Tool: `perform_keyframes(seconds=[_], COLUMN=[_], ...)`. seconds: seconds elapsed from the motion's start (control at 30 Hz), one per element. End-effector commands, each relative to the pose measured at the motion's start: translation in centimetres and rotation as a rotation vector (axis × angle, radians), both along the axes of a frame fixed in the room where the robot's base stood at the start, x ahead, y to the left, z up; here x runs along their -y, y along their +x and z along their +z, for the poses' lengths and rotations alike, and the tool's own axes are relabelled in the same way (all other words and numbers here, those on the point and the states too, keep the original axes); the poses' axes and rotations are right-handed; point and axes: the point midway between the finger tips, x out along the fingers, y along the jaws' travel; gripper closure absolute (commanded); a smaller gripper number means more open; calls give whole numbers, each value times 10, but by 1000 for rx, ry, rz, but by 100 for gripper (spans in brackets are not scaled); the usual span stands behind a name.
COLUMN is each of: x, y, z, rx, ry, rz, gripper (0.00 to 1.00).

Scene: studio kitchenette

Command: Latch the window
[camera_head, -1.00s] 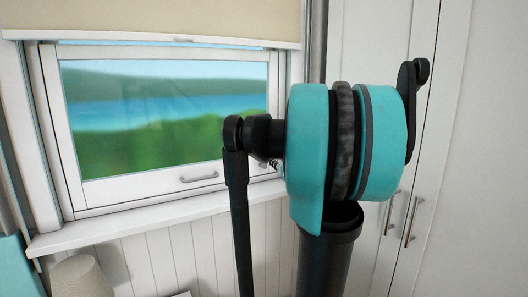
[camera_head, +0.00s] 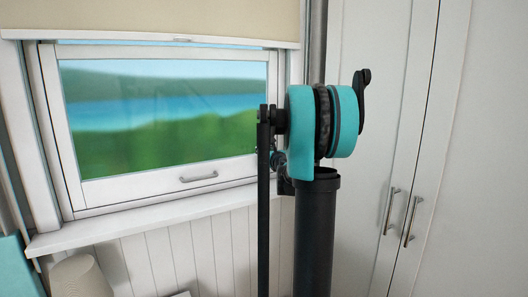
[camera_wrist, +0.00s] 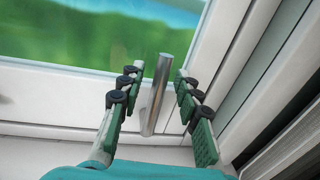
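The window (camera_head: 165,185) has a white sash and clear glass, and its corner fills the upper wrist view (camera_wrist: 195,40). I cannot tell whether the sash is fully closed. A silver bar handle (camera_head: 198,177) is on its bottom rail in the head view. In the wrist view, an upright metal lever (camera_wrist: 155,95) stands near the sash's lower corner. My gripper (camera_wrist: 158,74) is open, with one green, black-jointed finger on each side of the lever. Gaps show between lever and fingers. In the head view, my arm hides the gripper and the lever.
A white sill (camera_head: 130,220) runs below the window. A cream blind (camera_head: 150,18) hangs across its top. A tall white cupboard (camera_head: 470,150) with silver handles stands at the right. A beige rounded object (camera_head: 78,277) is at the lower left.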

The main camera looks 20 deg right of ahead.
Motion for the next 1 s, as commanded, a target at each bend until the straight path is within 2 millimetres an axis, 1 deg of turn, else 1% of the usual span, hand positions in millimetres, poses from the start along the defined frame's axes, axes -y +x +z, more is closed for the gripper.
perform_keyframes(seconds=[0.27, 0.3, 0.5, 0.57, 1.0], x=[0, 0, 0, 0, -1], y=[2, 2, 1, 1, 1], z=[0, 0, 0, 0, 0], rx=[0, 0, 0, 0, 1], ry=[0, 0, 0, 0, -3], rz=[0, 0, 0, 0, 1], gripper=[66, 69, 94, 100, 100])
